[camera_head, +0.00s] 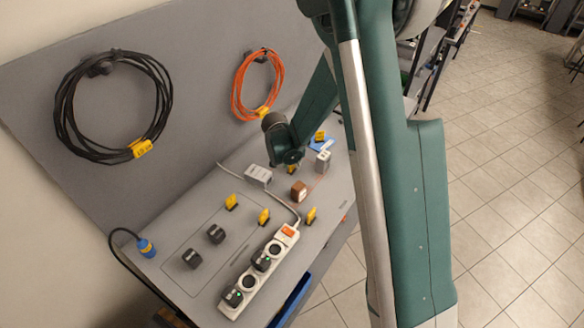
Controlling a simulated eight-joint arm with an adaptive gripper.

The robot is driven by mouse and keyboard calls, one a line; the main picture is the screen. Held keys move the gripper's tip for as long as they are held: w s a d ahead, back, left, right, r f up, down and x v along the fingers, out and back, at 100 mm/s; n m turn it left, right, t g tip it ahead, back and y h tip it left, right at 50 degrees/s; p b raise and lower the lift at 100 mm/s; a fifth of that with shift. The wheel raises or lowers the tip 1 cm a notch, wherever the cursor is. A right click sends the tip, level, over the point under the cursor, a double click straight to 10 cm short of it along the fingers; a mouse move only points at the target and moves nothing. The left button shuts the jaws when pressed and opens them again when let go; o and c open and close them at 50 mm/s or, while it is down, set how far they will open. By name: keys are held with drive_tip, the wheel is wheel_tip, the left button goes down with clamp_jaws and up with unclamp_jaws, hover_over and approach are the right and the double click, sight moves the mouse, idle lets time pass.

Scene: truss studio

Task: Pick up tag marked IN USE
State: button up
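Several small yellow tags stand on the grey bench: one at the left (232,202), one in the middle (264,216), one at the right (311,215), and one farther back (320,136). Another bit of yellow (292,170) shows just below my wrist, partly hidden. The writing on the tags is too small to read, so I cannot tell which is marked IN USE. My gripper (291,158) is over the back part of the bench, close to that partly hidden yellow piece. Its fingers are not clear, and I cannot tell if they touch anything.
A white power strip (258,277) with black plugs lies along the front. Two dark plugs (216,234), a grey adapter (257,175), a brown block (299,191) and a blue connector (146,248) are nearby. Black (68,126) and orange (236,92) cable coils hang on the back panel.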

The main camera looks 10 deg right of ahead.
drive_tip(key=shift+c, duration=0.6)
clamp_jaws()
